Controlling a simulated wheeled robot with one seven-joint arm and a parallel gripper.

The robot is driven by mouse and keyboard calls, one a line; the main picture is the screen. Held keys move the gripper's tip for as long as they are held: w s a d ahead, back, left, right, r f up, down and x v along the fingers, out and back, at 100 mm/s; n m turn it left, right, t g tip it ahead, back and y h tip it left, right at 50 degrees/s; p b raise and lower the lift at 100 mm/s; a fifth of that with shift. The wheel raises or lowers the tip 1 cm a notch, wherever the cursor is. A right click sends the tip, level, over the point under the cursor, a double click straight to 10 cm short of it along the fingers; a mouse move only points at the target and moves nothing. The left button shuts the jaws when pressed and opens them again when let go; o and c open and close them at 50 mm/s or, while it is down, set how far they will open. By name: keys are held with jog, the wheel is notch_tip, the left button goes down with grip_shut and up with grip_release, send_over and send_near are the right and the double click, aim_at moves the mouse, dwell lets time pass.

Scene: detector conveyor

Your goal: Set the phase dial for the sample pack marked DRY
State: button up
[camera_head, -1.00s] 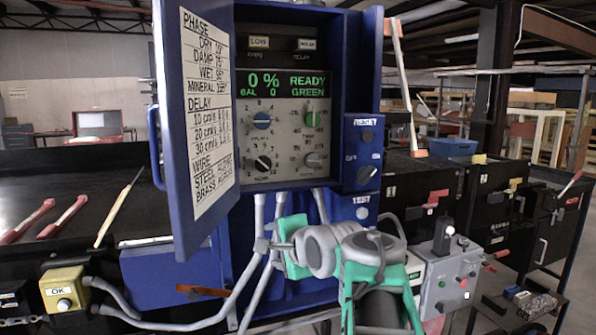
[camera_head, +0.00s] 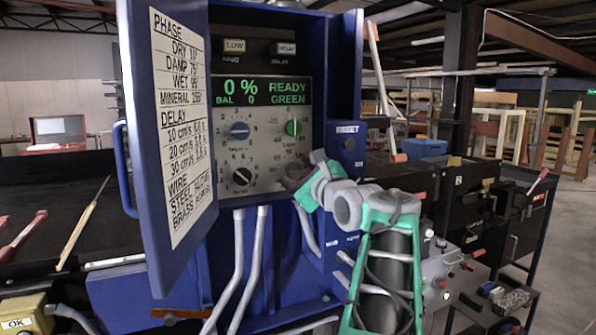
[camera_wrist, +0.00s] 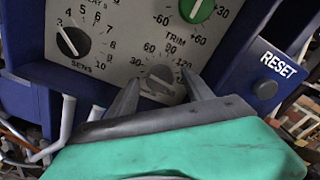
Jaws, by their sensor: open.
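The control panel (camera_head: 267,150) shows several dials in the open blue cabinet. The grey lower-right dial (camera_wrist: 160,78) has a scale with 30, 60, 90 and 120; its caption is hidden. My gripper (camera_wrist: 160,77) is open, with one finger on each side of this dial. I cannot tell whether they touch it. In the head view my gripper (camera_head: 309,172) covers most of the dial. The chart (camera_head: 181,125) on the door has a PHASE list; its DRY line seems to read 10. No sample pack marked DRY is visible.
A green TRIM dial (camera_wrist: 198,8) is just above and a black SENS dial (camera_wrist: 73,41) to the left. The RESET button (camera_wrist: 265,88) is close on the right. The open cabinet door (camera_head: 170,240) stands left of my arm. The display (camera_head: 262,91) reads 0 % READY GREEN.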

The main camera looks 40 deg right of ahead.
grip_shut()
dwell(0.6)
